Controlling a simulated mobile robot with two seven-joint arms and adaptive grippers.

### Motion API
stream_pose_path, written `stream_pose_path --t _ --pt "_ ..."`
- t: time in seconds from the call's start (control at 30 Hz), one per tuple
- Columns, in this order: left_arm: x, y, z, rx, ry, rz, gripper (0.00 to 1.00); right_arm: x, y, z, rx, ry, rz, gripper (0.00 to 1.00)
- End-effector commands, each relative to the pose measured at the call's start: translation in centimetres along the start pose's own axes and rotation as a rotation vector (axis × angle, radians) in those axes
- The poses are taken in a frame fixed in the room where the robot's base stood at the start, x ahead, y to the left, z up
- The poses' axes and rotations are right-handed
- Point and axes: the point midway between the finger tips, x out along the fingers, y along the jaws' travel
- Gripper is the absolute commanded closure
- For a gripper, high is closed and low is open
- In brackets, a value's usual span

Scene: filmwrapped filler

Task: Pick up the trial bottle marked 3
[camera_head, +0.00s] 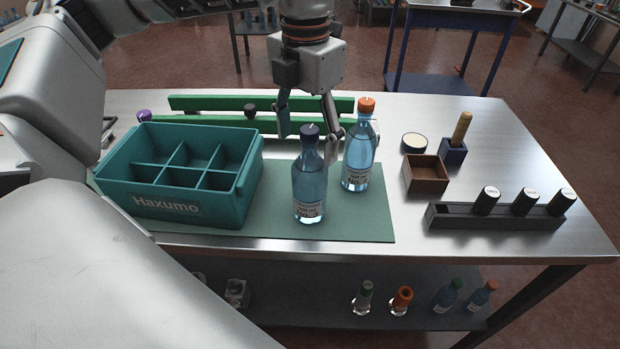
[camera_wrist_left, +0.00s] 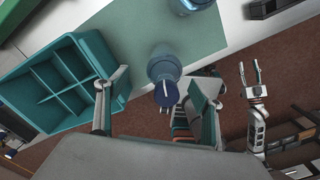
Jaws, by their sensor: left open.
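Two clear blue bottles stand upright on the green mat (camera_head: 372,226). One has a dark blue cap (camera_head: 309,185); the other, behind and to its right, has an orange cap (camera_head: 359,150). My left gripper (camera_head: 307,142) is open and empty, pointing down behind the dark-capped bottle in the head view. In the left wrist view, that bottle (camera_wrist_left: 164,70) shows ahead between the spread fingers (camera_wrist_left: 160,95), apart from both. My right gripper (camera_wrist_left: 250,80) shows there too, open, beyond the table edge.
A teal divided crate (camera_head: 190,207) stands left of the bottles, its compartments empty. Green rails (camera_head: 215,103) run behind. To the right are a brown box (camera_head: 426,174), a blue block with a wooden handle (camera_head: 453,150) and a black rack (camera_head: 500,218). Small bottles stand on the lower shelf.

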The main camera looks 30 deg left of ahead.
Motion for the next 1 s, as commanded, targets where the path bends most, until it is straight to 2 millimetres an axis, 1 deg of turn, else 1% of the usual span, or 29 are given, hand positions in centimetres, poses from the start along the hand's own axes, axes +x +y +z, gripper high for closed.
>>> stream_pose_path --t 0.03,0.2,0.27,0.4,0.5,0.63,0.83,0.87,0.9,0.97,1.0 --pt "0.7 0.0 -0.1 0.000 0.003 0.000 0.33 -0.1 -0.1 0.3 -0.001 -0.004 -0.001 0.60" --pt "2.3 -0.2 -0.1 0.001 0.002 0.000 0.33 -0.1 -0.1 0.9 -0.003 -0.014 -0.003 0.60" --pt "3.0 -0.3 -0.1 0.002 0.003 0.000 0.33 -0.1 -0.1 0.9 -0.003 -0.015 -0.003 0.60" --pt "5.0 -0.9 -0.3 0.003 0.005 -0.001 0.33 -0.2 -0.1 0.8 -0.003 -0.014 -0.003 0.60" --pt "6.2 -0.8 -0.2 0.001 0.002 -0.001 0.33 -0.1 -0.1 0.8 -0.003 -0.014 -0.002 0.60" --pt "7.0 -0.8 -0.2 0.001 0.001 -0.001 0.33 -0.1 0.0 0.6 -0.004 -0.011 -0.002 0.60" --pt "7.0 -0.8 -0.2 0.001 0.000 -0.001 0.33 -0.1 0.1 0.3 -0.004 -0.005 -0.001 0.60" --pt "7.0 -0.8 -0.2 0.001 0.000 -0.001 0.35 -0.1 0.1 0.2 -0.004 -0.004 0.000 0.60" --pt "7.0 -0.8 -0.2 0.001 0.000 -0.001 0.46 -0.1 0.1 0.2 -0.003 -0.004 0.000 0.60" --pt "7.0 -0.8 -0.2 0.001 0.000 -0.001 0.61 -0.1 0.1 0.2 -0.003 -0.003 0.000 0.60" --pt "7.0 -0.8 -0.2 0.001 0.000 -0.001 0.72 -0.1 0.1 0.2 -0.003 -0.003 0.000 0.60"
